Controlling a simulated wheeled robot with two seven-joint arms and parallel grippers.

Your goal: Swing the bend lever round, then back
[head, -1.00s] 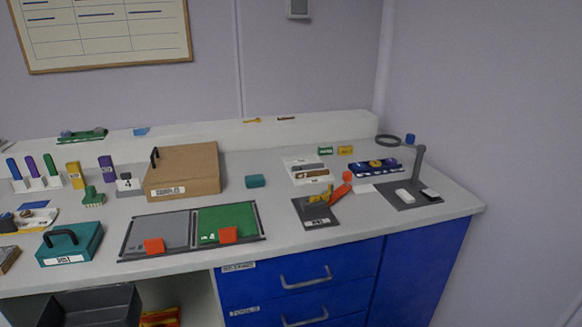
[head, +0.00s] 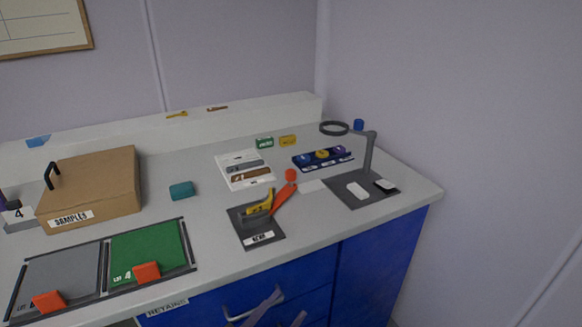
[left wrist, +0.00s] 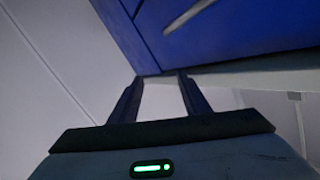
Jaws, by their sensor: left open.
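The bend lever (head: 283,200) is a red-orange arm with a round knob at its upper end. It slants up and to the right from the bending fixture, beside a yellow part (head: 260,206). The fixture's dark base plate (head: 246,230) lies flat near the bench's front edge and carries a white label. My right gripper is not in view.
A magnifier stand (head: 368,155) stands on a dark mat right of the lever. A blue rack (head: 322,160) and a white card (head: 243,170) lie behind it. A green and grey tray (head: 188,243) is to the left, with a teal block (head: 182,190) behind.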

